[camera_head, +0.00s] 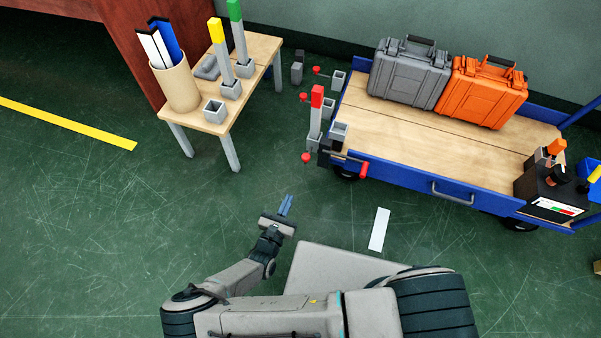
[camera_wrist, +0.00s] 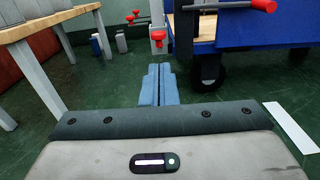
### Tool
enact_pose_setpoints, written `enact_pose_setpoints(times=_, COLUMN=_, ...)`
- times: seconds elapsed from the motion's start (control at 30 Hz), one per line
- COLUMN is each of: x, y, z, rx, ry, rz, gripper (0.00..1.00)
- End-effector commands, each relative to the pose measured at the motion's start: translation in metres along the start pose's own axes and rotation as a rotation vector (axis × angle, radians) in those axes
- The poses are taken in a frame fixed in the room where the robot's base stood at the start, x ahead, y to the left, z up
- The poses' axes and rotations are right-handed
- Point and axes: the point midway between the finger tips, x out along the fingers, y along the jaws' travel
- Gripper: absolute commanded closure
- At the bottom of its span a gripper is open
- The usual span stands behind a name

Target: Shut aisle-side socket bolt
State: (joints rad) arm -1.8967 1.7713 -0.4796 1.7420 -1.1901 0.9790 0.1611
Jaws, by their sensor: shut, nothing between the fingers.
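The blue cart (camera_head: 400,178) has grey sockets along its left end, with red-knobbed bolts sticking out to the left. The nearest red knob (camera_head: 306,157) is beside the front left corner, below a socket that holds a grey post with a red top (camera_head: 317,96); this knob looks to be the large one in the wrist view (camera_wrist: 158,36). Other red knobs (camera_head: 303,97) are farther back. How far each bolt is in cannot be told. My gripper (camera_head: 286,204) is shut and empty, low over the floor in front of that corner, apart from the knob. Its blue fingers (camera_wrist: 155,85) touch each other.
A red-ended lever (camera_head: 363,170) sticks out at the cart's front corner. Grey and orange cases (camera_head: 486,90) and a black box (camera_head: 552,190) ride on the cart. A wooden table (camera_head: 258,60) with posts stands left.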

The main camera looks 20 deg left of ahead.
Motion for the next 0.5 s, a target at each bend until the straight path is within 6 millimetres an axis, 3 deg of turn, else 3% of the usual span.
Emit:
enact_pose_setpoints(times=0.17, x=0.011, y=0.002, z=-0.005, rx=-0.01, ry=-0.007, rz=0.019, gripper=1.0)
enact_pose_setpoints(times=0.5, x=0.079, y=0.002, z=-0.007, rx=-0.012, ry=-0.008, rz=0.015, gripper=1.0)
